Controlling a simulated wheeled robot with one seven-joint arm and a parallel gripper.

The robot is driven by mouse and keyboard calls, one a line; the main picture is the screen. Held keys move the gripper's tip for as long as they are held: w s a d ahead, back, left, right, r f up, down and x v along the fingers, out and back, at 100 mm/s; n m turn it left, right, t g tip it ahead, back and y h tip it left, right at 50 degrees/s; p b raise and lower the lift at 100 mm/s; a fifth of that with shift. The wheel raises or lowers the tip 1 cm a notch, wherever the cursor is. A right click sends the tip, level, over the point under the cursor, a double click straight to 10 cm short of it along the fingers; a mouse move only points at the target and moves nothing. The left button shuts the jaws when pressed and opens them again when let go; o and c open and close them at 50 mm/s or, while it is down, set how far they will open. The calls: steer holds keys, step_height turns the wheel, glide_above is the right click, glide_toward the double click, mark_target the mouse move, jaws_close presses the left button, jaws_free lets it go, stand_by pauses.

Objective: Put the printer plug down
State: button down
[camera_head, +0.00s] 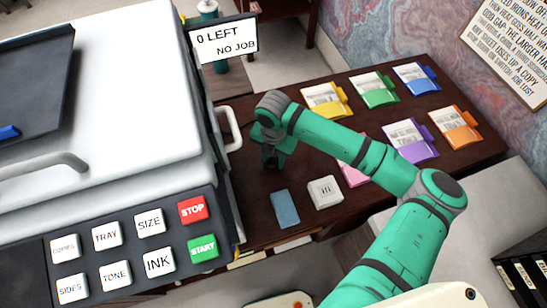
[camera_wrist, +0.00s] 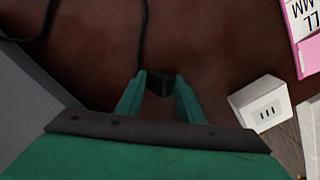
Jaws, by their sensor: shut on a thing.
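The printer plug (camera_wrist: 158,83) is a small dark block with a black cord running from it up the wrist view. My gripper (camera_wrist: 160,95) is shut on the plug, with one green finger on each side of it. Dark brown desk top shows around the plug; I cannot tell whether the plug touches it. In the head view my gripper (camera_head: 272,160) is over the desk just right of the printer, and the plug is hard to make out there. A white socket block (camera_wrist: 262,104) with slots in its top stands to the right, apart from the plug; it also shows in the head view (camera_head: 325,192).
The large white printer (camera_head: 110,110) fills the left, with a screen (camera_head: 224,42) reading "0 LEFT NO JOB". A blue-grey pad (camera_head: 285,208) lies left of the socket block. Several coloured folders (camera_head: 379,90) lie at the back and right of the desk (camera_head: 255,225).

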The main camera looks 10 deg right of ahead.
mark_target(273, 159)
steer(key=c, duration=1.2)
jaws_free()
steer(key=shift+s+a+f, duration=0.1)
steer(key=shift+a+f, duration=0.05)
steer(key=shift+f, duration=0.15)
steer(key=shift+r, duration=0.1)
step_height(273, 159, up, 13)
steer(key=shift+r, duration=0.15)
